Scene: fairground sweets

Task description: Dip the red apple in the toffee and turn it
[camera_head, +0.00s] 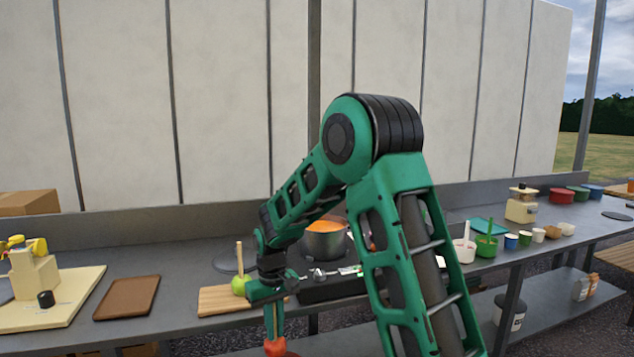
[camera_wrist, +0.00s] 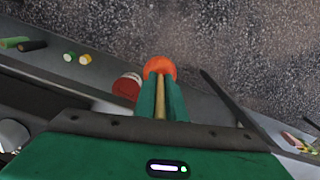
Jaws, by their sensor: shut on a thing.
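The red apple (camera_head: 277,347) hangs below my gripper (camera_head: 273,322), near the bottom of the head view and in front of the counter's front edge. In the wrist view the green fingers (camera_wrist: 161,100) are shut on the apple's wooden stick, and the orange-red apple (camera_wrist: 160,66) shows beyond their tips. The toffee pot (camera_head: 325,242) is a grey metal pot with orange toffee (camera_head: 324,226) in it. It stands behind my arm on the counter, apart from the apple. My arm hides part of the pot.
A green apple (camera_head: 239,285) with a stick stands on a wooden board (camera_head: 218,300). A brown tray (camera_head: 127,297) lies to its left. A black hob (camera_head: 330,287) is below the pot. Tubs (camera_head: 487,246) and small cups (camera_head: 525,238) stand right on the grey counter.

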